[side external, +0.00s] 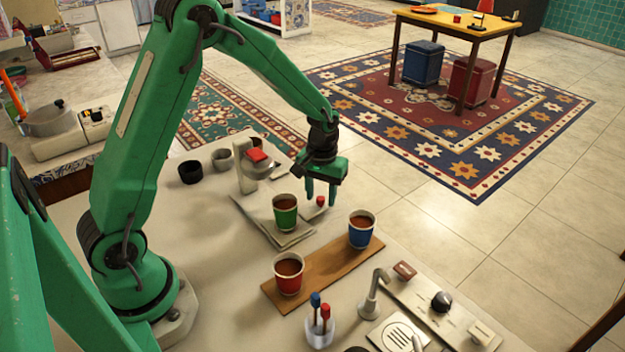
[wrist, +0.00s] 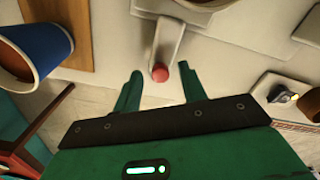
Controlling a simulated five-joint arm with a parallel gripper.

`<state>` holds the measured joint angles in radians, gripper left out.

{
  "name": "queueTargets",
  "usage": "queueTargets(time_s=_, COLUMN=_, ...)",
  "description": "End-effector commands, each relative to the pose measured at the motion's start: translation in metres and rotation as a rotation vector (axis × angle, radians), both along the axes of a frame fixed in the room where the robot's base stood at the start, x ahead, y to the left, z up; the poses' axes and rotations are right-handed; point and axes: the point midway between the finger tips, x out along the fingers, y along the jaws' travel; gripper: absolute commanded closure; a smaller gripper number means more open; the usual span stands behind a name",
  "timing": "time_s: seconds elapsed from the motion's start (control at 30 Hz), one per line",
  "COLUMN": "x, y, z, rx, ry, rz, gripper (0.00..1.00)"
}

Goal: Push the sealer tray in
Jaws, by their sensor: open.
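The sealer (side external: 246,172) is a pale machine with a red block on top, standing on a flat base behind the wooden board. A green cup (side external: 285,213) of brown drink stands at its front, apparently on the tray, which it largely hides. A red knob (side external: 320,201) shows at the right of the cup. In the wrist view the red knob (wrist: 160,73) ends a grey bar (wrist: 167,45), apparently the tray's handle. My gripper (side external: 321,196) is open and points down at the knob. In the wrist view its fingers (wrist: 160,85) are either side of the knob's line; I cannot tell contact.
A wooden board (side external: 322,267) holds a red cup (side external: 289,274) and a blue cup (side external: 361,229), close in front of my gripper. The blue cup also shows in the wrist view (wrist: 38,50). A tap (side external: 372,292) stands at the front right. Open floor lies beyond the counter edge.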

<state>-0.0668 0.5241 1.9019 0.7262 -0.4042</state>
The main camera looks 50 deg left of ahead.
Motion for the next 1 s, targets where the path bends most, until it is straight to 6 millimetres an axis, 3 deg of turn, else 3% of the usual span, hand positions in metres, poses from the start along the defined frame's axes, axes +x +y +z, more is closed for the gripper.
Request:
queueTargets(time_s=0.33, x=0.0, y=0.0, z=-0.004, rx=0.0, ry=0.0, rz=0.0, gripper=0.59)
queueTargets(time_s=0.57, x=0.0, y=0.0, z=-0.004, rx=0.0, ry=0.0, rz=0.0, gripper=1.0)
queueTargets(time_s=0.83, x=0.0, y=0.004, z=-0.004, rx=0.0, ry=-0.001, rz=0.002, gripper=1.0)
queueTargets(time_s=1.0, x=0.001, y=0.025, z=-0.004, rx=-0.001, ry=-0.003, rz=0.005, gripper=1.0)
